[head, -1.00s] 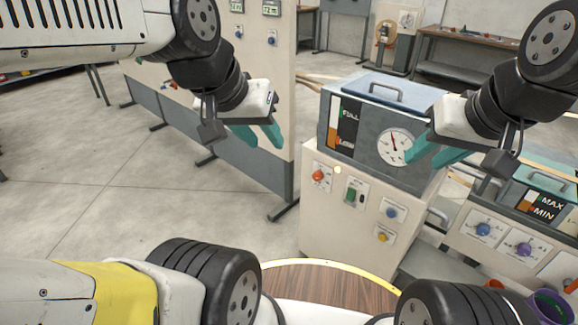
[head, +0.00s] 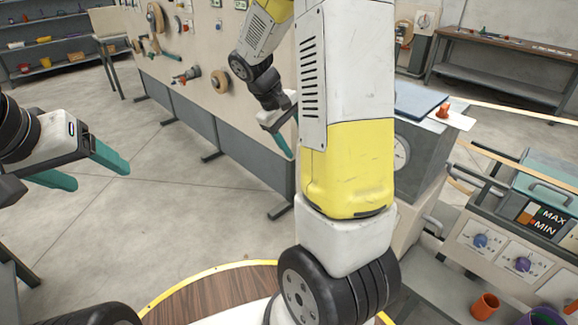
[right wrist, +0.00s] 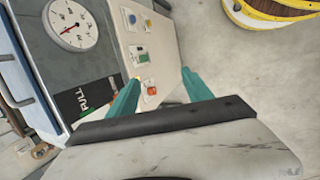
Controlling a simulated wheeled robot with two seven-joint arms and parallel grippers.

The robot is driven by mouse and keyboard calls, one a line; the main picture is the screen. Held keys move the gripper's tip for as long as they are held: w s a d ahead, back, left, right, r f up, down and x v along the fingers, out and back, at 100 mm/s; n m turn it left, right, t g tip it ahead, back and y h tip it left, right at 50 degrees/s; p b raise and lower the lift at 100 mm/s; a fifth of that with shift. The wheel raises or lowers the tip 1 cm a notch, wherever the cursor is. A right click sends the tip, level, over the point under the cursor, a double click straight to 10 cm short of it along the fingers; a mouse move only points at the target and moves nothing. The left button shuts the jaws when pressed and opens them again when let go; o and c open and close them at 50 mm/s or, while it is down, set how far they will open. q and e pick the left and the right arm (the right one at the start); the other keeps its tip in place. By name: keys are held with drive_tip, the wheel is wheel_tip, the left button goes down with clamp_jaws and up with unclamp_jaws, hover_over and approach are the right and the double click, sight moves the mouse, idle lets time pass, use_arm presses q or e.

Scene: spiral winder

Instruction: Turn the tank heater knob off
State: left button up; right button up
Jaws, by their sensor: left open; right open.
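I see no contact. In the head view my right gripper (head: 283,142) is partly hidden behind my arm, which also hides the panel. My left gripper (head: 88,166) is open and empty at the far left.
The machine's gauge (right wrist: 73,25) and FULL label (right wrist: 90,97) lie left of the panel. A second machine (head: 545,215) marked MAX and MIN, with blue and purple knobs, stands at the right. Orange (head: 485,306) and purple cups are in front. Open floor lies left.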

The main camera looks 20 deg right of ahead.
drive_tip(key=w+d+f+n+t+h, duration=0.2)
drive_tip(key=w+f+n+h, duration=0.25)
drive_tip(key=f, duration=0.65)
drive_tip(key=w+d+f+n+t+h, duration=0.3)
drive_tip(key=w+f+n, duration=0.3)
drive_tip(key=f, duration=0.5)
drive_tip(key=w+d+f+n+t+h, duration=0.2)
drive_tip(key=w+f+n+h, duration=0.25)
drive_tip(key=f, duration=0.65)
drive_tip(key=x, duration=0.8)
drive_tip(key=shift+w+a+f, duration=0.2)
drive_tip(key=shift+w+f, duration=0.1)
drive_tip(key=shift+w, duration=0.1)
drive_tip(key=shift+c, duration=0.5)
clamp_jaws()
drive_tip(key=shift+n, duration=0.3)
